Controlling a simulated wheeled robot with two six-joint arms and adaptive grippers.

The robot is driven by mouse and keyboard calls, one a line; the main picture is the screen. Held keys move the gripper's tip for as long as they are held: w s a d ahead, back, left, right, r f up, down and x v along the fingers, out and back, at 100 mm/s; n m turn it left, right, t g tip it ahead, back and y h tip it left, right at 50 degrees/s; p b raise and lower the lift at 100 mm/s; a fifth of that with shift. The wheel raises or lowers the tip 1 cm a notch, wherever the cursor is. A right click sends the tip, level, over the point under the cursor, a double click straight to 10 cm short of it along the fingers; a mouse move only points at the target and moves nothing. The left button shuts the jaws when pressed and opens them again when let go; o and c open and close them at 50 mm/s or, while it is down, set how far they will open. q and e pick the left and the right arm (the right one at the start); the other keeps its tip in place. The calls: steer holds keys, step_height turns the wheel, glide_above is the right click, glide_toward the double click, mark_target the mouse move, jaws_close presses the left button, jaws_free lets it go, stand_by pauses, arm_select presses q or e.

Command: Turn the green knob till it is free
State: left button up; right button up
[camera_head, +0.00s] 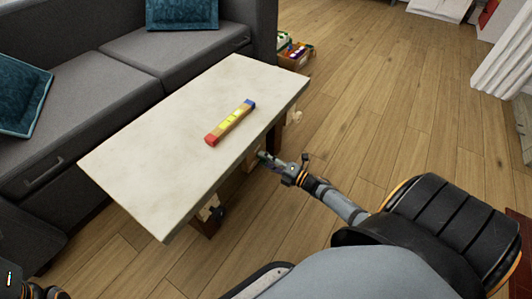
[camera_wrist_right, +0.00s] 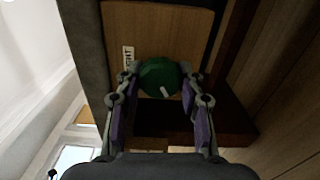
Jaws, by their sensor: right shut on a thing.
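The green knob (camera_wrist_right: 160,77) sits in front of a brown wooden panel (camera_wrist_right: 150,25) in the right wrist view and carries a short pale mark. My right gripper (camera_wrist_right: 161,88) is shut on it, with one finger at each side. In the head view my right gripper (camera_head: 265,158) is at the near long side of the low table (camera_head: 130,155), just under the edge of its pale top. The knob is mostly hidden there. My left gripper's fingers do not show.
A yellow bar with red and blue ends (camera_head: 230,123) lies on the tabletop. A small white label (camera_wrist_right: 128,57) is left of the knob. A grey sofa (camera_head: 130,70) stands behind the table. A box of small things (camera_head: 295,54) is on the floor beyond.

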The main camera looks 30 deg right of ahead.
steer(key=shift+f, duration=0.1)
steer(key=o, duration=1.2)
steer(key=v, duration=1.2)
